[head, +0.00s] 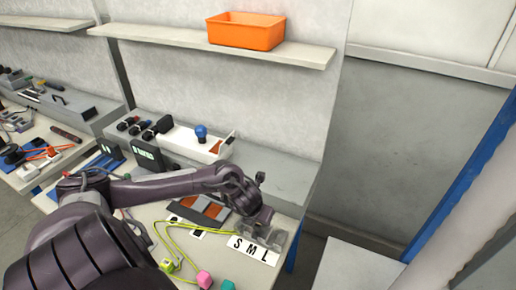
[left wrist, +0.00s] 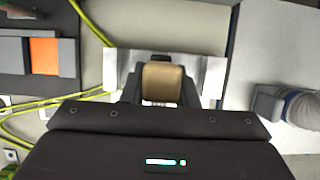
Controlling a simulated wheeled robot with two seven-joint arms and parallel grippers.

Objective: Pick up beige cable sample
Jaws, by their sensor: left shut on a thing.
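The beige cable sample (left wrist: 164,82) is a tan block in the middle of the left wrist view. My left gripper (left wrist: 162,92) is shut on it, with a finger on each side. In the head view my left gripper (head: 262,218) is over the right end of the workbench, by the white S M L label (head: 252,249). The sample cannot be made out in the head view. My right gripper is in neither view.
A tray with grey and orange sections (head: 203,208) lies behind. An orange bin (head: 246,32) stands on the shelf. A bare white surface (head: 350,268) is at the right.

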